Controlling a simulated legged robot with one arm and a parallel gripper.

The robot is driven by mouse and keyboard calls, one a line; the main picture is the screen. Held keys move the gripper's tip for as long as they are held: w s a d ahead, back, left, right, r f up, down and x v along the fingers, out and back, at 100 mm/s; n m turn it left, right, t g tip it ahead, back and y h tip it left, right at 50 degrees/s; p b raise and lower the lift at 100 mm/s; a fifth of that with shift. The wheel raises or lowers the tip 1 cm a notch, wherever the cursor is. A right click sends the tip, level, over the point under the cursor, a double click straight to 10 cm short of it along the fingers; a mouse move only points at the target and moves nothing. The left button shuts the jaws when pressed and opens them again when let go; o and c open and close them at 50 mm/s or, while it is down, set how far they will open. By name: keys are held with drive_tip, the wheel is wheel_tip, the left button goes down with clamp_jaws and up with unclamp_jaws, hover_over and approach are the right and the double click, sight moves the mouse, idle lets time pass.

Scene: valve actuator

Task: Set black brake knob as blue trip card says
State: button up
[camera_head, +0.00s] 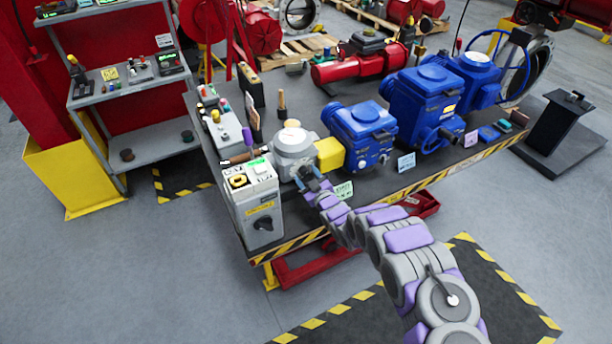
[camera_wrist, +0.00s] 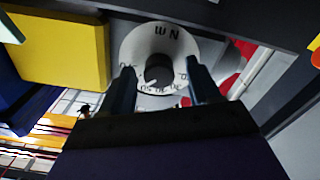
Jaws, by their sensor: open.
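My gripper (camera_head: 308,180) is at the front of a grey actuator (camera_head: 293,147) on the bench. In the wrist view my gripper (camera_wrist: 163,86) is open, its two dark fingers on either side of a round black knob (camera_wrist: 158,72) on a pale marked dial (camera_wrist: 150,40). I cannot tell whether the fingers touch the knob. The dial shows upside down, and its small marks are hard to read. A light blue card (camera_head: 406,162) stands before the blue actuators; its writing is too small to read. Another black knob (camera_head: 263,223) is on the grey control box (camera_head: 252,200).
A yellow block (camera_head: 330,154) joins the grey actuator; it is close in the wrist view (camera_wrist: 60,48). Blue actuators (camera_head: 362,132) stand to the right. A green card (camera_head: 344,190) and a pink card (camera_head: 470,139) stand along the bench's striped front edge (camera_head: 400,193).

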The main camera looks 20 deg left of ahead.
drive_tip(key=v, duration=1.6)
drive_tip(key=shift+s+d+p, duration=0.15)
drive_tip(key=shift+d+p, duration=0.1)
drive_tip(key=shift+p, duration=0.2)
